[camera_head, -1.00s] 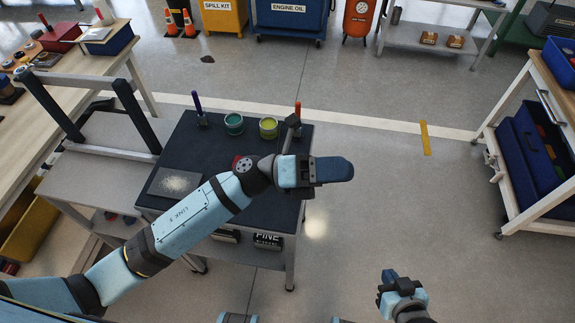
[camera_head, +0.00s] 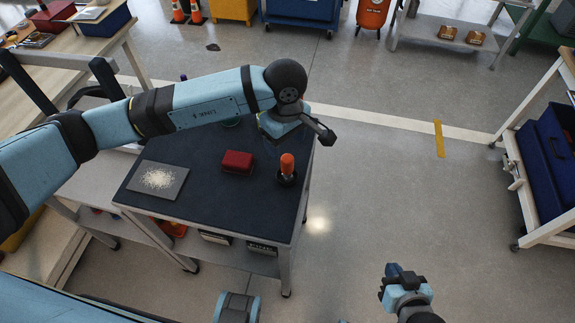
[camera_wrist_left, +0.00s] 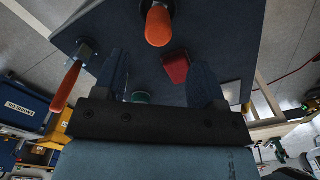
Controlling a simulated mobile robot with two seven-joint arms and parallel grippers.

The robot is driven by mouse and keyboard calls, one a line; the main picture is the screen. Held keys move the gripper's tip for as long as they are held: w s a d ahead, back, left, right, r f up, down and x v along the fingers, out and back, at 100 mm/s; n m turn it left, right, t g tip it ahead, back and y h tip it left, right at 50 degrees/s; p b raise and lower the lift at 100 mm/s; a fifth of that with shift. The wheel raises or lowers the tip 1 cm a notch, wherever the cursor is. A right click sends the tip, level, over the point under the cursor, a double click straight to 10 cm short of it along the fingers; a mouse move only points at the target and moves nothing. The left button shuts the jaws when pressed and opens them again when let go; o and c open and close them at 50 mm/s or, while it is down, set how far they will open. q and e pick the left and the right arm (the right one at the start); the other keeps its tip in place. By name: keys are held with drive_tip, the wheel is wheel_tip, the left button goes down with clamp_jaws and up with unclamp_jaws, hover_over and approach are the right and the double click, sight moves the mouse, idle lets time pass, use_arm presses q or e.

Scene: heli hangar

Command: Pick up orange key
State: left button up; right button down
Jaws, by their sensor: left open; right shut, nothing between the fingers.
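An orange-handled piece (camera_head: 287,164), which I take for the orange key, stands upright in a dark round base near the right edge of the dark cart top. It also shows at the top of the left wrist view (camera_wrist_left: 158,25). A second orange-red handle (camera_wrist_left: 65,88) stands on a square base at the left there. My left gripper (camera_wrist_left: 160,75) is open and empty over the cart, with the first handle beyond its fingertips. In the head view its fingers are hidden behind the arm. My right gripper (camera_head: 392,270) is shut and empty, off the cart at lower right.
A red block (camera_head: 237,162) lies left of the orange handle. A grey plate (camera_head: 158,180) with pale grains lies at the cart's left. A green can (camera_wrist_left: 140,97) is partly hidden. A shelf cart (camera_head: 545,235) stands far right; the floor between is clear.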

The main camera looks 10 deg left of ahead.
sight(287, 158)
use_arm(q)
drive_tip(key=f, duration=0.9)
drive_tip(key=shift+d+f, duration=0.15)
drive_tip(key=shift+d, duration=0.05)
drive_tip(key=c, duration=1.1)
